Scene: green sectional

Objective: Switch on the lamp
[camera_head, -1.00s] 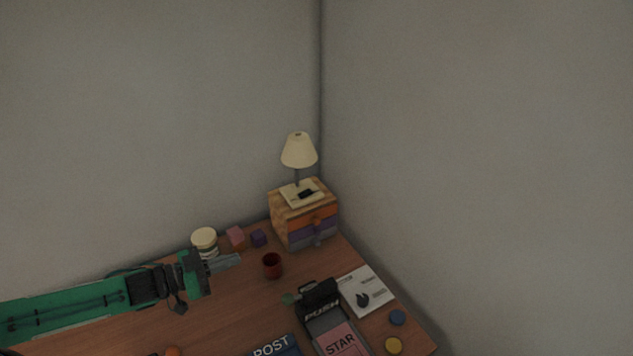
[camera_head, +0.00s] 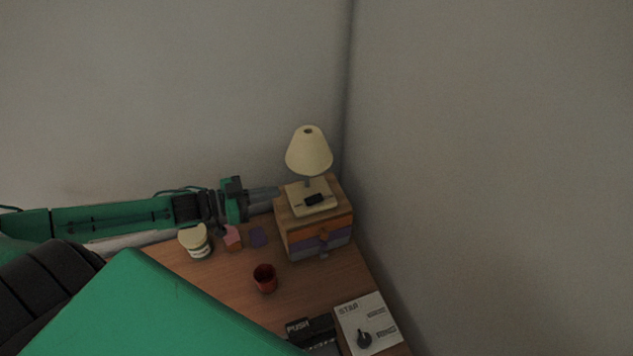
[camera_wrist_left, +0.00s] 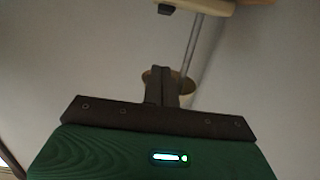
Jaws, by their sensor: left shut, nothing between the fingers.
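The lamp has a cream cone shade (camera_head: 309,152), a thin grey pole and a square cream base (camera_head: 299,207) with a dark switch (camera_head: 314,200). It stands on a small wooden drawer box (camera_head: 297,235) and shows no glow. My left gripper (camera_head: 277,191) is shut and empty, just left of the lamp base, at about its height. In the left wrist view the shut fingers (camera_wrist_left: 160,85) partly cover the shade (camera_wrist_left: 186,90). The pole (camera_wrist_left: 193,45), base (camera_wrist_left: 212,6) and switch (camera_wrist_left: 166,9) show above them. My right gripper is not in view.
A cream-lidded tub (camera_head: 194,240), a pink block (camera_head: 232,237) and a purple block (camera_head: 258,237) sit below my left gripper. A red cup (camera_head: 264,278) stands nearer on the desk. Walls meet in a corner behind the lamp. My green arm part covers the lower left.

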